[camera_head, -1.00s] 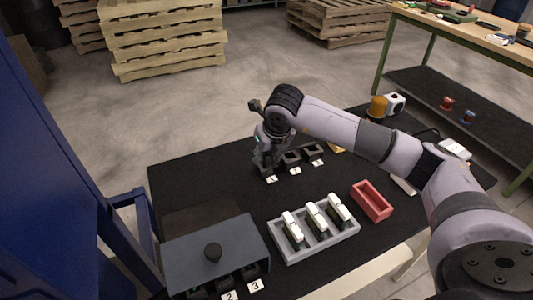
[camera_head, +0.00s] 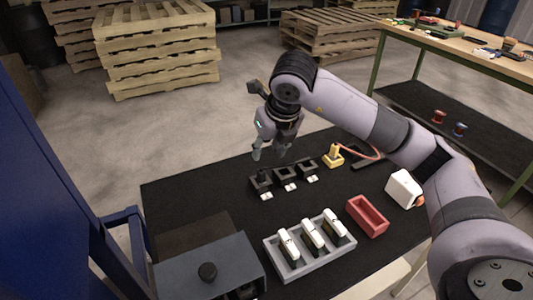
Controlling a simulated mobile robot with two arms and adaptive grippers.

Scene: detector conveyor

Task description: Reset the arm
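My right arm reaches in from the right over the black table (camera_head: 190,195). My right gripper (camera_head: 270,153) hangs above the table's back part, fingers apart and nothing between them. Three small black holders (camera_head: 286,173) with white number labels stand in a row just below and in front of it. The gripper looks clear of them. My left gripper is not in view.
A grey tray (camera_head: 284,272) holds three white-topped devices. Right of it are a red bin (camera_head: 369,217) and a white box (camera_head: 403,188). A yellow fixture (camera_head: 333,157) stands behind. A grey cover with a black knob (camera_head: 207,271) is front left.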

